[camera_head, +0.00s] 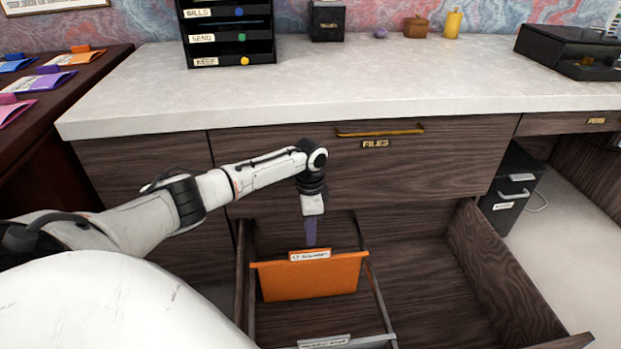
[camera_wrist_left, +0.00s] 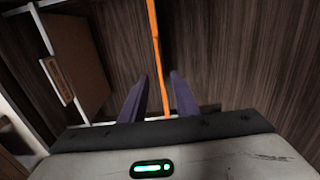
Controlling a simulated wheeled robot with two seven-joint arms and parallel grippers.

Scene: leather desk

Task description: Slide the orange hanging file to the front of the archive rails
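The orange hanging file (camera_head: 312,279) hangs across two rails in the open lower drawer, its pale label tab (camera_head: 310,255) upright on its top edge. My left gripper (camera_head: 311,240) points straight down just behind the tab, above the file. In the left wrist view, its two purple fingers (camera_wrist_left: 158,98) are apart, and the file's thin orange edge (camera_wrist_left: 154,50) runs between them with a gap on each side. How deep the fingers reach is hard to tell. The rails (camera_head: 379,297) run toward the drawer front, where a grey labelled crossbar (camera_head: 324,341) shows. My right gripper is not in view.
The closed drawer marked FILES (camera_head: 370,165) and the pale countertop (camera_head: 300,95) lie beyond my left arm. The open drawer's right wall (camera_head: 500,275) slants off to the right, with empty floor inside. The rails in front of the file look clear.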

